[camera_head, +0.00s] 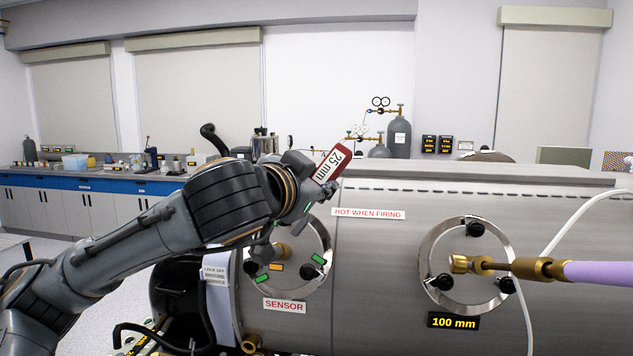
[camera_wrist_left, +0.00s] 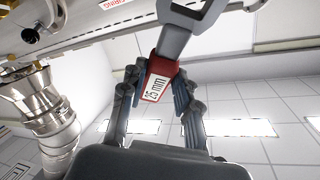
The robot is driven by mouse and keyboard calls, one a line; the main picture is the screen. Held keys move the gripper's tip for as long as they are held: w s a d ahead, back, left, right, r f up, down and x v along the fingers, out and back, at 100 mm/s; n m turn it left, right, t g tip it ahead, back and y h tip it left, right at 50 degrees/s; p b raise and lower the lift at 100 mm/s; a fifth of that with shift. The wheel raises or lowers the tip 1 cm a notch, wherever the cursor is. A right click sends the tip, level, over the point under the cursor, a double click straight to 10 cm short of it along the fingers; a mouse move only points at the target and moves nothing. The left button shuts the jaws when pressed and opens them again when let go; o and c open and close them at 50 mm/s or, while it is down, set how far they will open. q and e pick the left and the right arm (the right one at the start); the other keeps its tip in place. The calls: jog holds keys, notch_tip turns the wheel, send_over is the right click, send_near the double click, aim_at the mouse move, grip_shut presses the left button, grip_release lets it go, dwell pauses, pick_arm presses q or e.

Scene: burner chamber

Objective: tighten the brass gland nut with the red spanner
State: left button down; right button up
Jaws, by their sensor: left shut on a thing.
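The red spanner, with a white "25 mm" label on its handle (camera_head: 332,164), is held up above the chamber's front by my left gripper (camera_head: 318,190). In the left wrist view the fingers (camera_wrist_left: 158,92) close on both sides of the red handle (camera_wrist_left: 157,80), and its grey steel end (camera_wrist_left: 187,28) reaches away from them. A brass hex nut (camera_head: 460,264) sits at the centre of the right round port, apart from the spanner. A brass rod runs from it to a brass fitting with a purple sleeve (camera_head: 598,273). My right gripper is not in view.
The steel chamber (camera_head: 375,260) fills the lower right. My left arm partly covers its "SENSOR" port (camera_head: 323,242), which has black knobs and a brass part (camera_head: 284,252). A white cable (camera_head: 570,222) hangs at the right. Gas bottles (camera_head: 399,135) stand behind.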

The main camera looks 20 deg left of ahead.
pick_arm(q)
jog(key=shift+w+a+f, duration=0.1)
jog(key=shift+w+f, duration=0.2)
jog(key=shift+f, duration=0.1)
jog(key=shift+w+a+f+b, duration=0.3)
jog(key=shift+w+f+b, duration=0.2)
jog(key=shift+b, duration=0.05)
jog(key=shift+w+a+f+b, duration=0.25)
jog(key=shift+w+f+b, duration=0.2)
jog(key=shift+w+b, duration=0.05)
jog(key=shift+w+a+f+b, duration=0.3)
jog(key=shift+w+f, duration=0.1)
jog(key=shift+w, duration=0.2)
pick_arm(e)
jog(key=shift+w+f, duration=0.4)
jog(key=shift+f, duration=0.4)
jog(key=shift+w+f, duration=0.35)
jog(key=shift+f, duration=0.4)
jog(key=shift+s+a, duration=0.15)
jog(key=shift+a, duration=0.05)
pick_arm(q)
jog(key=shift+s+f+b, duration=0.15)
jog(key=shift+s+b, duration=0.05)
jog(key=shift+b, duration=0.1)
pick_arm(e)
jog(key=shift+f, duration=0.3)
